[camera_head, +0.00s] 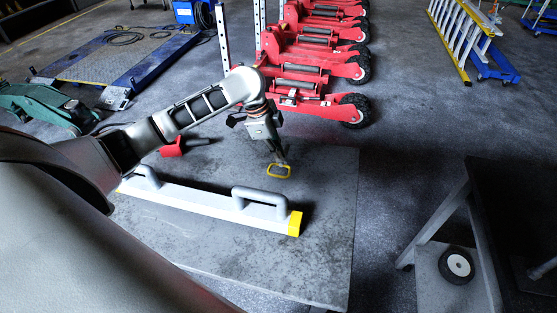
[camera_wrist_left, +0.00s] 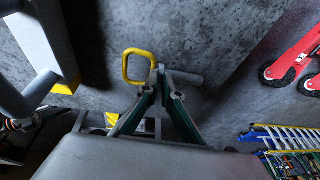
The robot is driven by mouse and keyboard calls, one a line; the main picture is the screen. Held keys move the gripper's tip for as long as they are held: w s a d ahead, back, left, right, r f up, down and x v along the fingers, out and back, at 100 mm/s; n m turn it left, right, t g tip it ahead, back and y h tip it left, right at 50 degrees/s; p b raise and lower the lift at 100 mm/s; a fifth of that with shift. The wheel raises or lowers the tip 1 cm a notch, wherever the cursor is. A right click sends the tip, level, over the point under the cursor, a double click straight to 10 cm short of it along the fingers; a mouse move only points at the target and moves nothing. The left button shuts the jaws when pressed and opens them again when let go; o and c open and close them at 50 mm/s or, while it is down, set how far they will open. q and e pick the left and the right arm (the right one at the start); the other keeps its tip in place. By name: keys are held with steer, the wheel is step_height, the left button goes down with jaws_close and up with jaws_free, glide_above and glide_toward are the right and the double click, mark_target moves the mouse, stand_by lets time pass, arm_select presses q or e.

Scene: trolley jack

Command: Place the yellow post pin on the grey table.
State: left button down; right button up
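The yellow post pin has a yellow loop handle (camera_head: 279,171) and a short grey shaft, which shows in the left wrist view (camera_wrist_left: 187,77). My left gripper (camera_head: 278,158) is shut on the pin where the loop meets the shaft; its fingertips also meet there in the left wrist view (camera_wrist_left: 161,74). The pin is over the far part of the grey table (camera_head: 325,215). I cannot tell whether it touches the tabletop.
A pale bar with grey handles and yellow ends (camera_head: 215,203) lies across the table. A red object (camera_head: 172,149) is near the far left edge. Red trolley jacks (camera_head: 315,95) stand beyond. A dark cart (camera_head: 515,200) stands right. The table's right side is clear.

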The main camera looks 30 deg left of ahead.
arm_select(q)
steer(key=shift+f, duration=1.5)
steer(key=shift+f, duration=0.15)
steer(key=c, duration=2.2)
jaws_free()
steer(key=shift+c, duration=0.2)
steer(key=v, duration=1.2)
